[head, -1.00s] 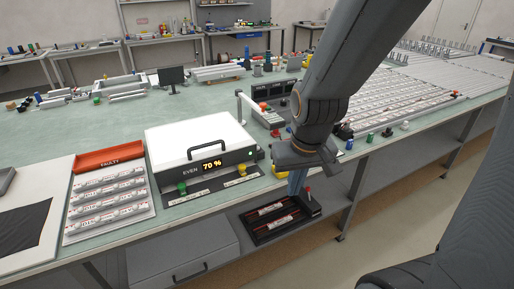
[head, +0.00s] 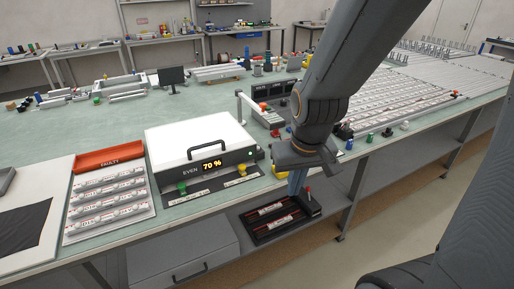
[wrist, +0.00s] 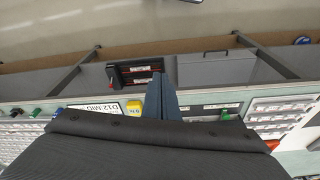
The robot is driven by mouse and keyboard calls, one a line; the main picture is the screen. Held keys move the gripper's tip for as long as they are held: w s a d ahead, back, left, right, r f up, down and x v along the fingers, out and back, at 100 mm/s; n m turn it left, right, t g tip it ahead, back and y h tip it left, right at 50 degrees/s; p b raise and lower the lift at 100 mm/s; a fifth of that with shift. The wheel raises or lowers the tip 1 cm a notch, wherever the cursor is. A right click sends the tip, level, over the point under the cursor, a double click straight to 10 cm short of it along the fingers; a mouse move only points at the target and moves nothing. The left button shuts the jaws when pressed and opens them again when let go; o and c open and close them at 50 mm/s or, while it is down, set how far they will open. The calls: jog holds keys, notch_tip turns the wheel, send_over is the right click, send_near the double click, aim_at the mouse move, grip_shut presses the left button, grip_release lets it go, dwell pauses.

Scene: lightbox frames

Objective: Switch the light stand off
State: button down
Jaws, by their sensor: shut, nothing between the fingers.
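A black stand (head: 262,234) with two pale tubes and red strips sits low, below the table's front edge. A red-topped lever (head: 308,189) stands upright at its right end. The stand also shows in the wrist view (wrist: 133,82), with the lever (wrist: 111,85) at its left. My gripper (head: 297,187) is shut and empty, pointing down in front of the table edge, and in the head view just left of the lever. Its fingers (wrist: 165,85) overlap the stand's edge in the wrist view. I cannot tell whether they touch it or whether the stand is lit.
A white box (head: 198,140) reading "EVEN 70 %" stands on the green-topped table, with a green knob (head: 182,188) on its front. A red "FAULTY" rack (head: 109,159) is to its left. A grey drawer (head: 180,262) lies under the table. Open floor is at the right.

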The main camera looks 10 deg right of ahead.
jog(key=shift+w, duration=0.1)
dwell(0.7)
jog(key=w+d+f+n+t+y+b, duration=0.1)
jog(key=w+f+t+b, duration=0.2)
jog(key=w, duration=0.7)
jog(key=w+d+f+n+t+y+b, duration=0.1)
jog(key=w+f+t+b, duration=0.2)
jog(key=w, duration=0.7)
jog(key=w+d+f+n+t+y+b, duration=0.1)
jog(key=w+f+t+y+b, duration=0.1)
jog(key=w+t+b, duration=0.4)
jog(key=w+f+b, duration=0.1)
jog(key=w+b, duration=0.1)
jog(key=w, duration=0.2)
jog(key=shift+w+b, duration=0.3)
jog(key=shift+b, duration=0.05)
jog(key=shift+f, duration=0.1)
jog(key=shift+w, duration=0.1)
jog(key=p, duration=0.2)
send_over(260, 153)
notch_tip(260, 153, down, 2)
jog(key=shift+w+a+f, duration=0.15)
jog(key=shift+f, duration=0.05)
notch_tip(260, 153, down, 3)
jog(key=shift+f+p, duration=0.1)
jog(key=shift+p, duration=0.4)
jog(key=shift+f, duration=0.4)
